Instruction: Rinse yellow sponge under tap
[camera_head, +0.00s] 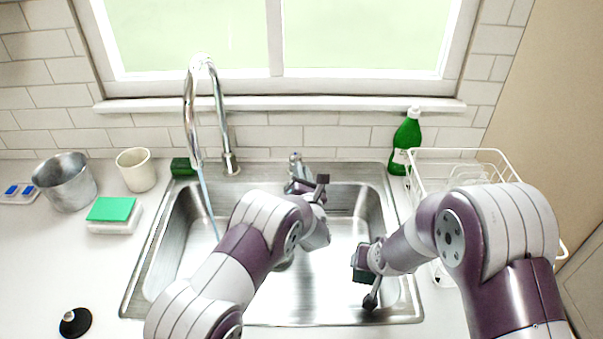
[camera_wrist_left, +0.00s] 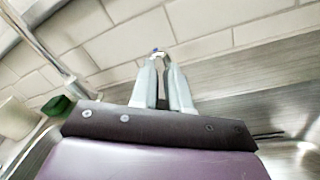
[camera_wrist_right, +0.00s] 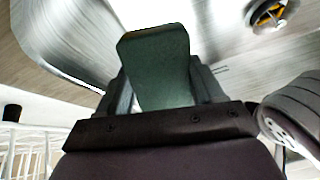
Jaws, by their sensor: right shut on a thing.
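My right gripper (camera_wrist_right: 155,95) is shut on a sponge whose visible face is dark green (camera_wrist_right: 157,65); I see no yellow on it. In the head view this sponge (camera_head: 362,268) is over the right part of the sink (camera_head: 137,285). The tall tap (camera_head: 190,110) arches over the left part, and a thin bluish stream (camera_head: 207,200) falls from it. My left gripper (camera_head: 295,172) is at the small metal fitting behind the sink. In the left wrist view its fingers (camera_wrist_left: 161,58) are close together at a small pale piece with a blue spot; their grip on it is unclear.
A green-topped sponge (camera_head: 112,210), a cup (camera_head: 136,170) and a metal pot (camera_head: 66,182) stand left of the sink. A dark green block (camera_head: 182,167) is behind its left corner. A green bottle (camera_head: 406,142) and white dish rack (camera_head: 455,154) stand right.

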